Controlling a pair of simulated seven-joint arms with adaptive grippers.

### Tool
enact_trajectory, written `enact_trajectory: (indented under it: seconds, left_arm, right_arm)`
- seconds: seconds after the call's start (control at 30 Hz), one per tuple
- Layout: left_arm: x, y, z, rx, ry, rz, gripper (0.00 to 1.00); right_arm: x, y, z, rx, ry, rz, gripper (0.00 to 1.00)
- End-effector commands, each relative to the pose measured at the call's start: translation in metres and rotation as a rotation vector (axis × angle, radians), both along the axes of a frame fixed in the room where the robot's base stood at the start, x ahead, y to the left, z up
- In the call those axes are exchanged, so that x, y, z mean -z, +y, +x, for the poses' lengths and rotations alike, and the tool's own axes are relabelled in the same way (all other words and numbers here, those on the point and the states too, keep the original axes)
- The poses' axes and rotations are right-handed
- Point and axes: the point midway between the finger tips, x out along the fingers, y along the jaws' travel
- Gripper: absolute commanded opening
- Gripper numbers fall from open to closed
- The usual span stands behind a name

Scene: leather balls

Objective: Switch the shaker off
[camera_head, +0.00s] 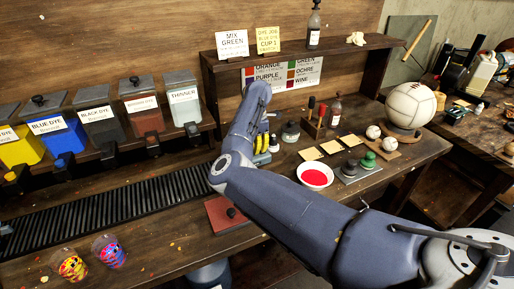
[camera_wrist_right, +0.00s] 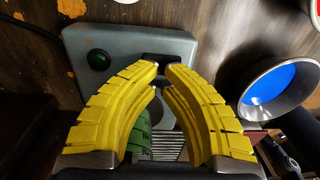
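In the head view my right gripper (camera_head: 262,143) is at the shaker, which my arm and fingers mostly hide. My left gripper is not in view.
A metal bowl with blue inside (camera_wrist_right: 272,85) stands close at the right in the wrist view. In the head view a bowl of red dye (camera_head: 315,176), a tool block (camera_head: 313,127) and a ball (camera_head: 410,106) stand to the right. Dye bins (camera_head: 48,130) line the left.

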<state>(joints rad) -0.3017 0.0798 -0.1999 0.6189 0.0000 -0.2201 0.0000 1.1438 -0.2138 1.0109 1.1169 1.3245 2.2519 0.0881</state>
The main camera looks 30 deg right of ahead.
Motion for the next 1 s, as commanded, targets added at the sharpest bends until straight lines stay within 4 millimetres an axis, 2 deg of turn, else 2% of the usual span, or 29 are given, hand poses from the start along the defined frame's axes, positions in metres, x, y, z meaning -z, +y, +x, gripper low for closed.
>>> enact_trajectory:
  seconds: [0.57,0.77,1.0]
  left_arm:
    - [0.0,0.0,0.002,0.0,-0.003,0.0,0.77]
    - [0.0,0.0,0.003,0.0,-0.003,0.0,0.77]
    - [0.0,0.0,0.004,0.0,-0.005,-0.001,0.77]
  right_arm:
    - [-0.007,0.001,-0.003,-0.001,-0.001,0.001,0.0]
    - [-0.035,0.006,0.003,-0.007,-0.003,0.002,0.0]
    - [-0.081,0.007,0.008,-0.008,-0.003,0.001,0.0]
